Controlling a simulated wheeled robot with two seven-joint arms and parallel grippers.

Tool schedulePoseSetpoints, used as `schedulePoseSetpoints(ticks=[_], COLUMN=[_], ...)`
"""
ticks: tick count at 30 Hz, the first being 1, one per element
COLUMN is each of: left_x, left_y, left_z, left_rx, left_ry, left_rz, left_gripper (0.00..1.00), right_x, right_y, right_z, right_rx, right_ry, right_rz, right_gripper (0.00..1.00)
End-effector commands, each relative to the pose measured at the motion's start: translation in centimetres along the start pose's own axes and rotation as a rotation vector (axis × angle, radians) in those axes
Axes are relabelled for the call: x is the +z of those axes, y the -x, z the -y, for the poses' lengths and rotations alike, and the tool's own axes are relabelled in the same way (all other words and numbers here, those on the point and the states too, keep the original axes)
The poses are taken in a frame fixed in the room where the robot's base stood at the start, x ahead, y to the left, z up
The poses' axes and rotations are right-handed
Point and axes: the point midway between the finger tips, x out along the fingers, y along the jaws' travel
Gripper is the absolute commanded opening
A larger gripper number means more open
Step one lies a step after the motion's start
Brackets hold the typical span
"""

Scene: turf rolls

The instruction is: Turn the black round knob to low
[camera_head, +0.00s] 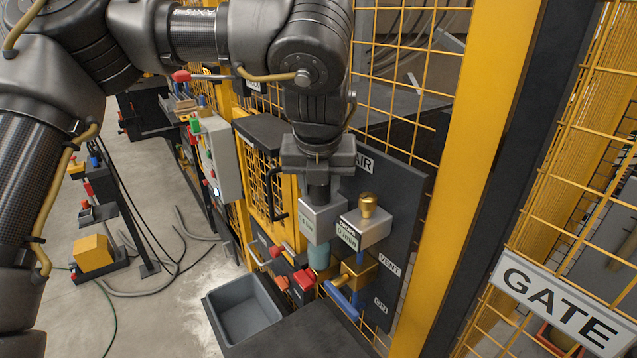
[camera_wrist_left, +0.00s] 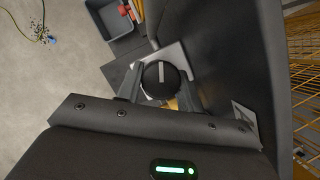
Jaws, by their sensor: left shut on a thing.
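The black round knob (camera_wrist_left: 152,78) sits between the two fingers of my left gripper (camera_wrist_left: 158,90) in the left wrist view. A pale pointer line runs across its face, near vertical in that view. In the head view my left gripper (camera_head: 318,188) reaches down over a grey metal box (camera_head: 322,222) on the dark panel and is shut on the knob, which its fingers mostly hide. The low mark cannot be made out. My right gripper is not in view.
A similar box with a brass knob (camera_head: 367,205) stands close on the right. Below are a brass valve with a blue handle (camera_head: 342,300) and red connectors (camera_head: 303,281). A grey bin (camera_head: 243,312) is at lower left. Yellow mesh fencing and a yellow post (camera_head: 470,150) bound the right.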

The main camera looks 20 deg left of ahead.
Motion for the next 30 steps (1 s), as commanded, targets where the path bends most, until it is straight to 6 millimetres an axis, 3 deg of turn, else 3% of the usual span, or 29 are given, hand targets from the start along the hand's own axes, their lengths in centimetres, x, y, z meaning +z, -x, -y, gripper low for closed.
schedulePoseSetpoints(ticks=[11,12,17,26,30], left_x=[0.0,0.0,0.0,0.0,0.1], left_y=[0.0,0.0,0.0,0.2,1.6], left_z=[0.0,0.0,0.0,0.0,0.1], left_rx=[0.001,0.001,0.001,0.0,0.0], left_ry=[0.004,0.004,0.003,0.003,0.004], left_rz=[-0.001,-0.001,-0.001,0.0,0.004], left_gripper=[0.14,0.39,0.59,0.59,0.59], right_x=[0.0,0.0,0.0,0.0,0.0], right_y=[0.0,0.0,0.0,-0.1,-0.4], right_z=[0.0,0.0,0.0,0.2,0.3], right_rx=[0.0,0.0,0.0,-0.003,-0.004], right_ry=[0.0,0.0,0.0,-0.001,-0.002], right_rz=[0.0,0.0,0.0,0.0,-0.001], right_gripper=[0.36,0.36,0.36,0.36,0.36])
